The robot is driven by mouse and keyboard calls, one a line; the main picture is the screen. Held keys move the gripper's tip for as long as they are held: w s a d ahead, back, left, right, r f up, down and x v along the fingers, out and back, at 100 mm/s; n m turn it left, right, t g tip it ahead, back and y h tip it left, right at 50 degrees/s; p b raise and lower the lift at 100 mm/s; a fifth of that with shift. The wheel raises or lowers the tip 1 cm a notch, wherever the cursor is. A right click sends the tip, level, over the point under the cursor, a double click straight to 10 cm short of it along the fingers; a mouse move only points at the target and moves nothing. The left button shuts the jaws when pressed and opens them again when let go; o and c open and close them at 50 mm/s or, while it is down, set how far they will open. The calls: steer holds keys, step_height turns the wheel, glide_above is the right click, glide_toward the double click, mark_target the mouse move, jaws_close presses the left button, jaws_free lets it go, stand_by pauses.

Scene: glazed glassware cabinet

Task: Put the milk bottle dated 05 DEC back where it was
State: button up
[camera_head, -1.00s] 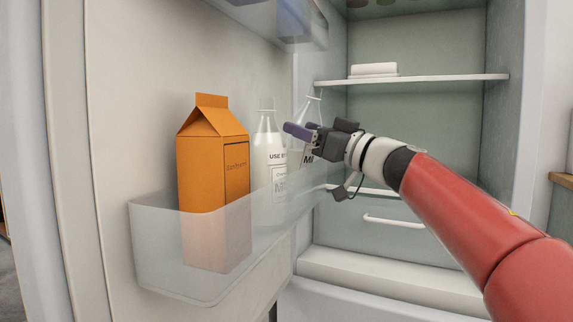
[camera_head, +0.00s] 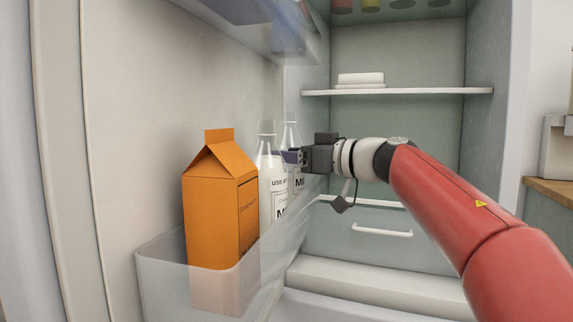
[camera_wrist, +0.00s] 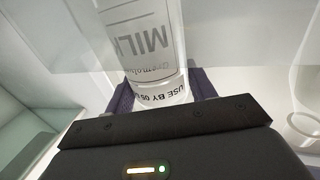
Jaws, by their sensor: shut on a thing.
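My gripper (camera_head: 291,157) is shut on a milk bottle, the rear of two in the door bin (camera_head: 160,280). In the wrist view its fingers (camera_wrist: 163,90) sit on either side of this bottle (camera_wrist: 150,45), whose label reads MILK and USE BY 05; the month is cut off. In the head view the held bottle (camera_head: 298,181) stands roughly upright, its lower part hidden. A second milk bottle (camera_head: 270,187) stands in the bin just in front of it, also marked USE BY, its date unreadable. I cannot tell if the held bottle's base touches the bin floor.
An orange carton (camera_head: 215,215) stands in the bin, nearer than the bottles. Another door bin (camera_head: 235,15) hangs above. At right are a fridge shelf (camera_head: 400,91) with a white box (camera_head: 360,79) and a drawer (camera_head: 350,250).

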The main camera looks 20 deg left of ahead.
steer(key=shift+s+f+b, duration=0.1)
steer(key=shift+f+b, duration=0.55)
steer(key=o, duration=1.5)
steer(key=shift+f, duration=0.2)
steer(key=v, duration=1.2)
steer(key=shift+r, duration=0.15)
